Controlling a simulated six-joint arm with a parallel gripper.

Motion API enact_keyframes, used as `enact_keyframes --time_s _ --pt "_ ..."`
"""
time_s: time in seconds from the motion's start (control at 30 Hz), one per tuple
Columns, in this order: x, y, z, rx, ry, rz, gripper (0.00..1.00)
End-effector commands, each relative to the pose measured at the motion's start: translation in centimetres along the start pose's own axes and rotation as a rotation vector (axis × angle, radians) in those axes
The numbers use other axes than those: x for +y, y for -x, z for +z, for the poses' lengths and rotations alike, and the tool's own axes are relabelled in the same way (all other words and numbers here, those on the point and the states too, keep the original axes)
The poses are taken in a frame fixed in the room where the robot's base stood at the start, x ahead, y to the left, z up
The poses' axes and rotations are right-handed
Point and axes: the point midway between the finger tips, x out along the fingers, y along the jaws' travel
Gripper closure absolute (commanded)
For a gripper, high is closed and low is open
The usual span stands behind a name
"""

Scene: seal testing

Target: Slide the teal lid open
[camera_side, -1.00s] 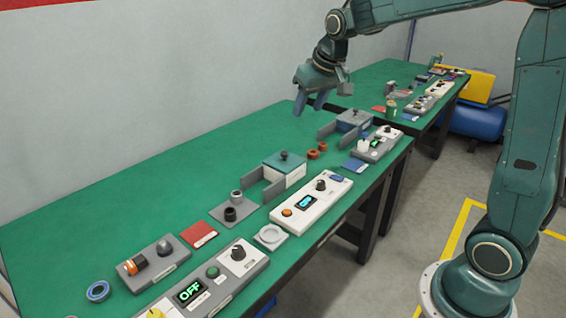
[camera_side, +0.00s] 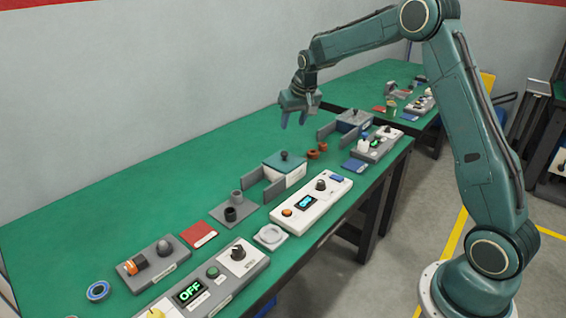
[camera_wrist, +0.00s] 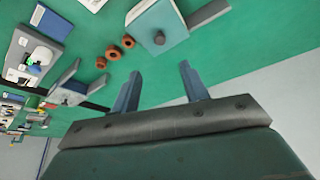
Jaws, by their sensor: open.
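The teal lid (camera_side: 284,160) has a small dark knob and sits on a white box between grey side rails on the green bench. In the wrist view the lid (camera_wrist: 166,22) with its knob shows at the top, beyond my fingers. My gripper (camera_side: 295,121) is open and empty. It hangs above the bench, up and beyond the lid in the side view, not touching it. Its two fingers (camera_wrist: 161,84) are spread apart in the wrist view.
A similar grey-blue box (camera_side: 353,119) with rails stands farther along the bench. Brown rings (camera_side: 314,153) lie between the two boxes. A white control panel (camera_side: 311,201) is in front of the lid. The bench behind the lid, toward the wall, is clear.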

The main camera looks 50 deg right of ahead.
Motion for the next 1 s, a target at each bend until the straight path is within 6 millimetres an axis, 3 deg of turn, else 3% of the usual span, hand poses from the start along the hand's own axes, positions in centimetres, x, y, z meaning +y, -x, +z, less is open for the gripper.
enact_keyframes --time_s 0.37,1.0 --pt "0.0 -2.5 0.1 -0.002 0.001 0.0 0.55" --pt "0.0 -11.5 0.1 -0.002 0.001 -0.001 0.55"
